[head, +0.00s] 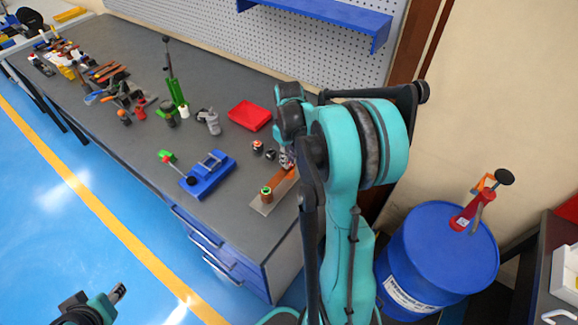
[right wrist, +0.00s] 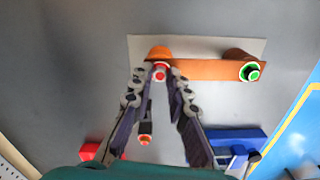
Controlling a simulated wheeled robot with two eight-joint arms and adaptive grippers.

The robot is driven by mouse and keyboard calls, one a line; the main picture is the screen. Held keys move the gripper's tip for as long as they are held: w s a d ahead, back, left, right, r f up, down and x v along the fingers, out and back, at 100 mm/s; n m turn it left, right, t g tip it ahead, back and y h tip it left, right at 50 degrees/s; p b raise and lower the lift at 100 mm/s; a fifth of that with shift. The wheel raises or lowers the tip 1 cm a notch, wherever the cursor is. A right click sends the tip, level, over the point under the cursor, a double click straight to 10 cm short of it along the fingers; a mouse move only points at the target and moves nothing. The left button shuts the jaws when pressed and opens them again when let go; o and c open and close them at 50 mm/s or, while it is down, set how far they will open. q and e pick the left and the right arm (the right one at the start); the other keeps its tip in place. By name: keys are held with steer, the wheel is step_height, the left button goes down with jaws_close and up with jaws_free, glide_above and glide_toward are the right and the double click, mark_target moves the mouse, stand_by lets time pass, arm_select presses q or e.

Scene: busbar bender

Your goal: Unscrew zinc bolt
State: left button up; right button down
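A copper busbar (head: 280,185) lies on a pale plate near the bench's right end; it also shows in the right wrist view (right wrist: 205,70). An orange post with a red-topped bolt (right wrist: 160,72) stands at its left end in that view. A similar post with a green-ringed bolt (right wrist: 250,72) stands at the right end; it shows in the head view (head: 266,194). My right gripper (right wrist: 161,74) has its fingertips close on both sides of the red-topped bolt, apparently gripping it. Which bolt is zinc I cannot tell. My left gripper (head: 119,292) hangs away from the bench over the floor.
Two small loose parts (head: 264,150) stand behind the busbar. A red tray (head: 250,115) and a blue vise-like tool (head: 208,176) are nearby. Several tools crowd the bench's left side. A blue drum (head: 437,262) stands right of my right arm.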

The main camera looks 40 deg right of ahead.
steer(key=n, duration=0.5)
steer(key=shift+n, duration=0.4)
steer(key=n, duration=0.4)
steer(key=shift+n, duration=0.9)
steer(key=n, duration=0.2)
steer(key=shift+n, duration=0.4)
steer(key=n, duration=0.4)
